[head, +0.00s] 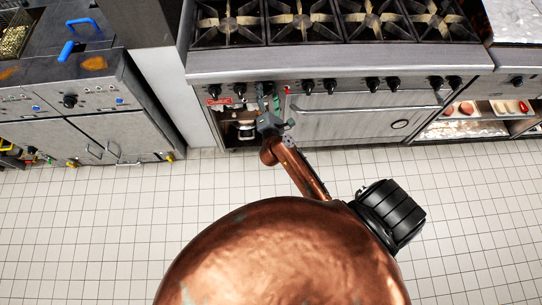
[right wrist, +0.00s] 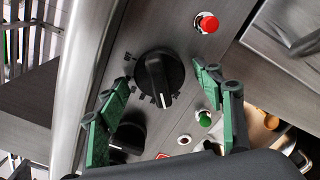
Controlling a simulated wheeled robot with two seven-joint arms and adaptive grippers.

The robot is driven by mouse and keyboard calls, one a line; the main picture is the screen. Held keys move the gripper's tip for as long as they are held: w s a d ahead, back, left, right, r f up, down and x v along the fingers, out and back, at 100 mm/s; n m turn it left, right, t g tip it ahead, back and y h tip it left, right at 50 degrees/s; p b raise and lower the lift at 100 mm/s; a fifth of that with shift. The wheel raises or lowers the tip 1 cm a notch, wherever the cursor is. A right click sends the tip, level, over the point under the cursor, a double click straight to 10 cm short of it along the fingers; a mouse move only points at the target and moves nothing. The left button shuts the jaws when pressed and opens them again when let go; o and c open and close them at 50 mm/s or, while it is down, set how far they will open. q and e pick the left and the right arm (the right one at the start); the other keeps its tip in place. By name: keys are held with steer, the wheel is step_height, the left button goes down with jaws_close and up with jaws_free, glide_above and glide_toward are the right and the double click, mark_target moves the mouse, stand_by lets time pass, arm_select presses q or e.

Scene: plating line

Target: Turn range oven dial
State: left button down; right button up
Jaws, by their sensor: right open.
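The range (head: 300,65) has a row of black dials along its front panel. In the right wrist view a black dial (right wrist: 158,77) with a raised grip bar sits on the steel panel. My right gripper (right wrist: 161,76) is open, with one green finger on each side of this dial. I see a gap on both sides; contact is not clear. In the head view my right gripper (head: 269,98) reaches up to the panel and partly hides the dials there. My left gripper is not in view.
A second black dial (right wrist: 128,138) is close to the left finger. A red button (right wrist: 207,23) and a green button (right wrist: 205,119) are on the same panel. Black burner grates (head: 300,20) top the range. An open compartment (head: 240,130) lies below. The tiled floor in front is clear.

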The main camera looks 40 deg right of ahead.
steer(key=p+v, duration=0.1)
steer(key=v, duration=0.6)
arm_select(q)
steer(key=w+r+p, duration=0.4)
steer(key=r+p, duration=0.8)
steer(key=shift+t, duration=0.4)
arm_select(e)
steer(key=s+a+f+n+y, duration=0.2)
steer(key=s+f+n+y, duration=0.1)
steer(key=f+n, duration=0.5)
steer(key=s+a+f+n+g+y, duration=0.1)
steer(key=s+f+n, duration=0.3)
steer(key=n, duration=0.9)
steer(key=s+a+f+n+g+y, duration=0.1)
steer(key=s+a+f+n+y, duration=0.2)
steer(key=f+n, duration=0.7)
steer(key=shift+s+f+y, duration=0.8)
steer(key=shift+s+f, duration=0.05)
